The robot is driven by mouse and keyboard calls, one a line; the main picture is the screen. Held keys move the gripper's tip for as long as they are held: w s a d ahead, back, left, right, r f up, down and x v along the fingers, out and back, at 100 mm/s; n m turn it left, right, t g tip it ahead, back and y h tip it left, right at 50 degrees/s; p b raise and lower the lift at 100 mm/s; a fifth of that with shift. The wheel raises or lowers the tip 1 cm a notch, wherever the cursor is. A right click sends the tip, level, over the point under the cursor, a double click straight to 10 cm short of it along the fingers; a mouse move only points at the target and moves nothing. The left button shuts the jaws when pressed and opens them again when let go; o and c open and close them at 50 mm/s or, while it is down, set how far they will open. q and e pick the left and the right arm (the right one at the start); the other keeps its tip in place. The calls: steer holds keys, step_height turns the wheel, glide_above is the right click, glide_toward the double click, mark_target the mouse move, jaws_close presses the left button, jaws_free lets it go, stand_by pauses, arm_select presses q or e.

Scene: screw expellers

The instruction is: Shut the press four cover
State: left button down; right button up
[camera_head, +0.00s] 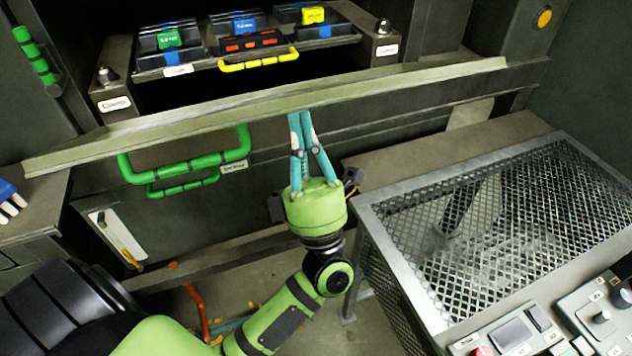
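The press cover appears to be the wide panel with a long pale-green lip (220,118) that slants across the view. The lip stands out in front of a dark opening, so the cover looks open. A green handle (186,168) sits below it on the left. My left gripper (301,115) is under the middle of the lip, pointing up and away. Its two teal fingers meet at the tips, with nothing visible between them. The tips reach the lip's lower edge; I cannot tell whether they touch it. My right gripper is out of view.
Behind the lip, a tray (317,41) holds several dark blocks and a yellow handle (258,62), between two clamp posts. A mesh-topped guard (422,290) stands close on the right, with a control panel (515,335) at its front. A blue-and-white item (12,198) lies far left.

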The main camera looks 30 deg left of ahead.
arm_select(q)
steer(key=a+r+p, duration=0.1)
steer(key=r+p, duration=0.1)
steer(key=p, duration=0.1)
steer(key=w+a+r+g+h+p, duration=0.1)
steer(key=r+p, duration=0.1)
steer(key=r, duration=0.1)
steer(key=w+a+r+g+h+p, duration=0.1)
steer(key=r+p, duration=0.2)
steer(key=shift+w+a+r+p, duration=0.15)
steer(key=shift+r+p, duration=0.05)
steer(key=shift+p, duration=0.1)
steer(key=w+a+r+h+p, duration=0.1)
steer(key=w+a+r+p, duration=0.3)
steer(key=a, duration=0.3)
steer(key=w+a+r+g+p, duration=0.1)
steer(key=w+a+r+p, duration=0.4)
steer(key=w+a+p, duration=0.2)
steer(key=shift+w+a+r+h, duration=0.2)
steer(key=shift+a+r+h, duration=0.1)
steer(key=shift+h, duration=0.1)
steer(key=shift+f, duration=0.15)
